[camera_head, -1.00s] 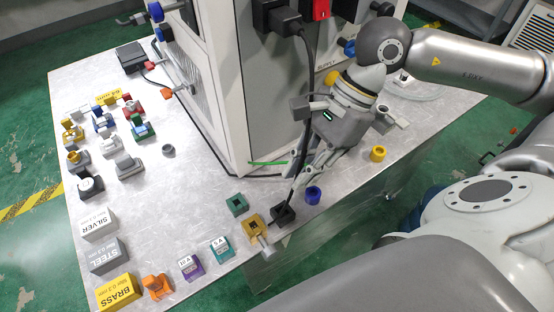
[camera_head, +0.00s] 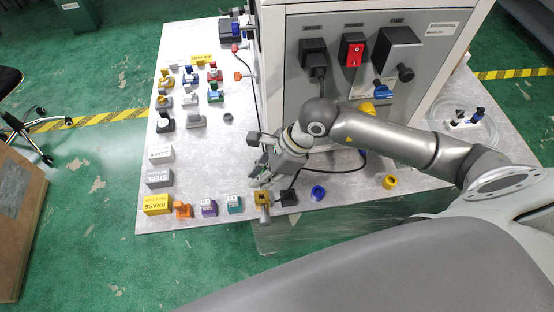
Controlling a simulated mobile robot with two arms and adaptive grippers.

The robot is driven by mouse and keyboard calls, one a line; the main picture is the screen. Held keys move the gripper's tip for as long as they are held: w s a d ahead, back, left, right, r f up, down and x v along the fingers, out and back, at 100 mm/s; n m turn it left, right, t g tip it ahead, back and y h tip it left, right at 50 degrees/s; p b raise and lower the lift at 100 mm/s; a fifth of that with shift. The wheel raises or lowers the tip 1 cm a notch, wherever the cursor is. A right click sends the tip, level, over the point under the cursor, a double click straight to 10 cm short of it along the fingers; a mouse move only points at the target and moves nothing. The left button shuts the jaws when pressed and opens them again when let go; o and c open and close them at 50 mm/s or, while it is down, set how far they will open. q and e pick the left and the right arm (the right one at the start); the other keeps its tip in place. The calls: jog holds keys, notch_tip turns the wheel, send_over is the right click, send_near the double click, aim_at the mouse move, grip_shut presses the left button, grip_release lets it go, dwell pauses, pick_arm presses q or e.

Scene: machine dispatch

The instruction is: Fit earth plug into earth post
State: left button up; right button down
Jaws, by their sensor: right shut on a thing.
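My right gripper (camera_head: 259,181) is low over the table's front part, just behind a yellow block (camera_head: 262,197) with a grey stub. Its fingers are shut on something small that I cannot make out. A black block (camera_head: 289,198) sits just right of the yellow one, and a dark cable runs near the gripper. I cannot tell which piece is the earth plug or which is the earth post. My left gripper is not in view.
The grey machine (camera_head: 365,60) with a red switch (camera_head: 352,50) stands behind. Labelled SILVER, STEEL and BRASS blocks (camera_head: 157,204) and several small fixtures stand left. The table middle is mostly clear.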

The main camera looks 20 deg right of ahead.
jog(key=shift+s+a+f, duration=0.1)
jog(key=shift+s+a, duration=0.1)
jog(key=shift+a, duration=0.15)
jog(key=shift+w+a+f, duration=0.1)
jog(key=shift+w, duration=0.1)
jog(key=shift+b, duration=0.3)
jog(key=shift+s+f+b, duration=0.1)
jog(key=shift+f+b, duration=0.2)
notch_tip(320, 180, down, 3)
jog(key=b, duration=0.3)
jog(key=shift+f+b, duration=0.55)
jog(key=shift+b, duration=0.5)
dwell(0.3)
jog(key=shift+f+b, duration=0.85)
jog(key=shift+b, duration=0.05)
